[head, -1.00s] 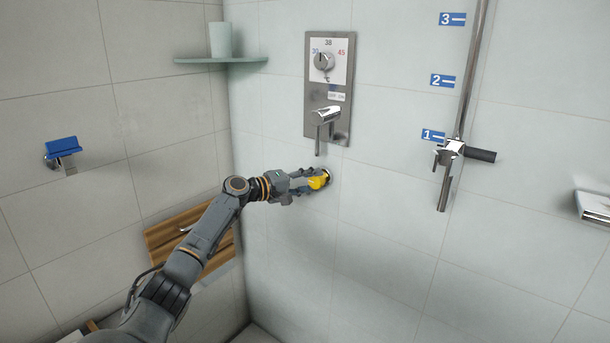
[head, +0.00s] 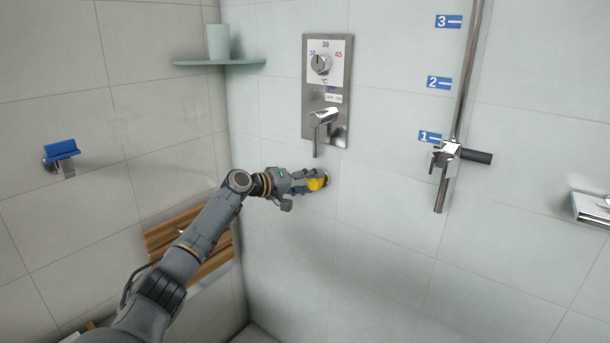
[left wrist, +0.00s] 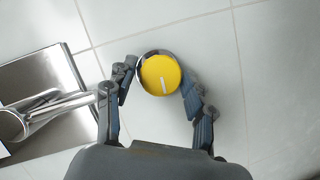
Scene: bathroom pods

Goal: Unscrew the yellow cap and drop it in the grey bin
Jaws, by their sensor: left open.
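The yellow cap (head: 315,184) sits on a metal-rimmed fitting on the tiled wall, below the shower control panel. In the left wrist view the round yellow cap (left wrist: 159,75) faces me, with a pale line mark on it. My left gripper (head: 311,181) is at the cap. In the left wrist view its open fingers (left wrist: 160,88) stand on either side of the cap, with a visible gap on the right; whether the left finger touches cannot be told. The grey bin does not show in these views. My right gripper is not in view.
The control panel (head: 341,110) with its lever (head: 323,118) is just above the gripper. A shower rail (head: 464,90) stands to the right. A wooden seat (head: 210,262) is on the left wall. A shelf (head: 245,62) holds a cup (head: 218,42).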

